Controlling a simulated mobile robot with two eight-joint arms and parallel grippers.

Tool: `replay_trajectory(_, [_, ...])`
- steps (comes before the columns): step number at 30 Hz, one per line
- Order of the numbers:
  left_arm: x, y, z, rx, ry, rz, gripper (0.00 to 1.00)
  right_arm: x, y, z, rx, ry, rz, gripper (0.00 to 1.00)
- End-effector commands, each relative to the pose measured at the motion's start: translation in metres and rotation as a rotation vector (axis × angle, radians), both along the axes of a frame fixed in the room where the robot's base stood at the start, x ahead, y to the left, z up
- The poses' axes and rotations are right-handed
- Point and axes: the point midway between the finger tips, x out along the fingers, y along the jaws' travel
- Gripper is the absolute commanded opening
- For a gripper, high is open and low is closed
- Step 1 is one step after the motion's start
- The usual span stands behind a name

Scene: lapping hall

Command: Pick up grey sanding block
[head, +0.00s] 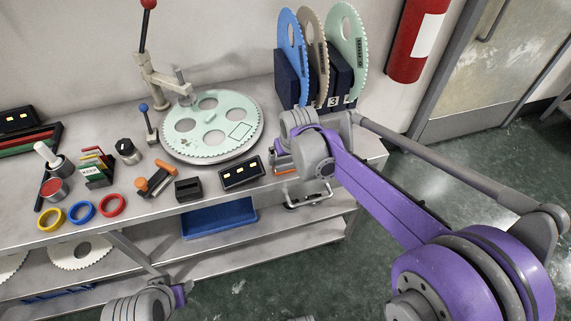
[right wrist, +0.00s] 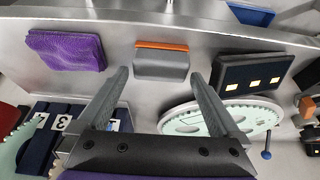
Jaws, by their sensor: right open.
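The grey sanding block (right wrist: 162,66), with an orange strip along one long edge, lies on the steel bench. In the head view only part of it (head: 284,171) shows beside my right wrist, which hides the rest. My right gripper (right wrist: 159,78) is open and empty. In the right wrist view its two fingers point at the block, one towards each end, with the block showing between and beyond their tips. I cannot tell that either finger touches it. My left arm shows at the bottom of the head view, but its gripper does not show.
A purple pad (right wrist: 66,50) lies on one side of the block, a black box with yellow lights (head: 241,173) on the other. A toothed pale green disc (head: 244,108) and a rack of upright discs (head: 291,80) stand behind. The bench's front edge is close.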

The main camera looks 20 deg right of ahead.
Motion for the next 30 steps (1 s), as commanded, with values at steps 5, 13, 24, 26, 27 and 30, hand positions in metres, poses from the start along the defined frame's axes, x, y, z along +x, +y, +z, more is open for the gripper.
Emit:
replay_trajectory(5, [0.0,0.0,-0.004,0.0,0.001,0.0,0.5,0.01,0.001,-0.026,0.0,0.0,0.0,1.0])
replay_trajectory(13, [0.0,0.0,-0.004,0.0,0.001,0.0,0.5,0.014,0.001,-0.034,0.0,0.0,0.0,1.0])
replay_trajectory(24, [0.0,0.0,-0.004,0.0,0.001,0.0,0.5,0.014,0.001,-0.034,0.0,0.0,0.0,0.46])
replay_trajectory(26, [0.0,0.0,-0.004,0.0,0.001,0.0,0.5,0.013,0.001,-0.034,0.0,0.0,0.0,0.35])
replay_trajectory(27, [0.0,0.0,-0.004,0.0,0.001,0.0,0.5,0.013,0.001,-0.034,0.0,0.0,0.0,0.29])
replay_trajectory(30, [0.0,0.0,-0.004,0.0,0.001,0.0,0.5,0.013,0.001,-0.033,0.0,0.0,0.0,0.19])
